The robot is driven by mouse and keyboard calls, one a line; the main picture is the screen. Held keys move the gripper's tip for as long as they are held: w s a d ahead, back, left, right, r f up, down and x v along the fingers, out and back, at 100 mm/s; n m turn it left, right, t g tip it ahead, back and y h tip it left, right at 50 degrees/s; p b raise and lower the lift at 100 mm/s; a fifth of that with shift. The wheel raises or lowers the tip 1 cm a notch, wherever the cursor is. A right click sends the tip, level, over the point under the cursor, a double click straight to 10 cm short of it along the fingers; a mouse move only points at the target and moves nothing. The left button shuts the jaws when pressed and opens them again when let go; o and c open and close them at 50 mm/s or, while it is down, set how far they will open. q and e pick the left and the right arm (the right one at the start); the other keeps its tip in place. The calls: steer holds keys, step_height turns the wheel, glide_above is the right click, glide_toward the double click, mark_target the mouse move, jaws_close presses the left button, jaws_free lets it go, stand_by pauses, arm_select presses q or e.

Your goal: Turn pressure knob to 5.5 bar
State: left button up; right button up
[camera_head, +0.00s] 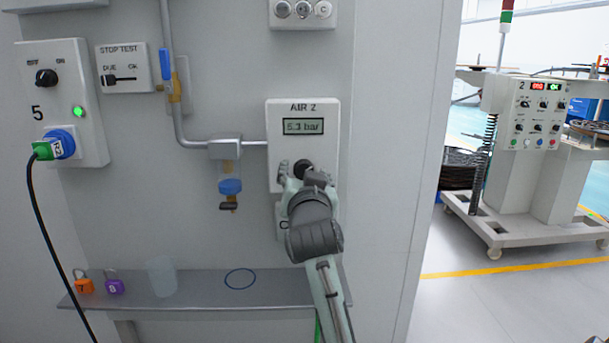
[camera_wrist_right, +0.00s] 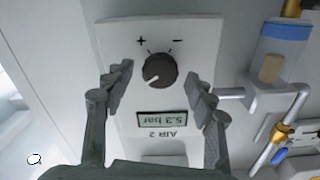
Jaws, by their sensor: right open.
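The pressure knob (camera_wrist_right: 160,71) is a dark round knob with a pale pointer line, on the white AIR 2 panel (camera_head: 327,151). Plus and minus marks show beside it in the wrist view. The panel's display (camera_head: 303,126) reads 5.3 bar; it also shows upside down in the wrist view (camera_wrist_right: 162,118). My right gripper (camera_head: 304,175) is at the knob, its fingers open on either side. In the wrist view the fingers (camera_wrist_right: 162,88) stand apart from the knob with gaps on both sides. My left gripper is not in view.
A filter with a blue band (camera_head: 230,186) hangs left of the panel. Below is a grey shelf (camera_head: 205,293) with an orange padlock (camera_head: 84,285), a purple padlock (camera_head: 114,287) and a clear cup (camera_head: 161,277). A panel with a green plug (camera_head: 44,150) is at left.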

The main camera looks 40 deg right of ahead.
mark_target(304, 121)
step_height(304, 121, up, 10)
steer(key=shift+f, duration=0.15)
stand_by(0.6)
steer(key=shift+d, duration=0.1)
